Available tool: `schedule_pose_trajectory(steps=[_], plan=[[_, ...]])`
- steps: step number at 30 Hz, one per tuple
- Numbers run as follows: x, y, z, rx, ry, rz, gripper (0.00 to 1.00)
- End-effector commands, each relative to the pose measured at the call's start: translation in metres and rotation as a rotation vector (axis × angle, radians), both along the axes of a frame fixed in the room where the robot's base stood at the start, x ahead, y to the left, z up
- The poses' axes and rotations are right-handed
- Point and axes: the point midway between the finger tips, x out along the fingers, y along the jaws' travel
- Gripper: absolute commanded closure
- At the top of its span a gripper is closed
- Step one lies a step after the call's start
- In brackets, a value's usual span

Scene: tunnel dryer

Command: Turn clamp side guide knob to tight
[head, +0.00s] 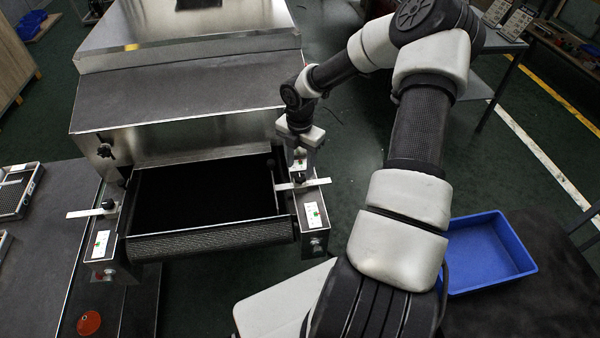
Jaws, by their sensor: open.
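My gripper (299,162) points down at the right edge of the dryer's conveyor mouth, over the right side guide clamp. It is open. The small dark clamp knob (297,179) shows just below the fingertips, on a pale flat guide bar (312,183). I cannot tell whether the fingers surround or touch the knob. A label with green and red marks (313,215) is on the bracket in front of it. A matching dark knob (108,204) sits on the left guide bar (85,213), beside a similar label (101,243).
The steel dryer hood (185,45) stands behind the black conveyor belt (205,195). A black knob (104,150) is on the left of its front. A red disc (88,322) is at the lower left. A blue bin (490,252) stands right of my arm.

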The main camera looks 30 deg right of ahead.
Motion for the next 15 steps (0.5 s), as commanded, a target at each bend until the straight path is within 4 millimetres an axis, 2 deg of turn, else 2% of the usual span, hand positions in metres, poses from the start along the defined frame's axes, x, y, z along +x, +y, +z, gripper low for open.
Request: schedule_pose_trajectory(steps=[1,6,15], plan=[[-0.001,0.001,-0.01,0.002,0.002,0.0,0.54],[0.0,0.0,-0.032,0.001,0.0,-0.001,0.54],[0.0,0.0,-0.041,-0.001,0.0,-0.001,0.54]])
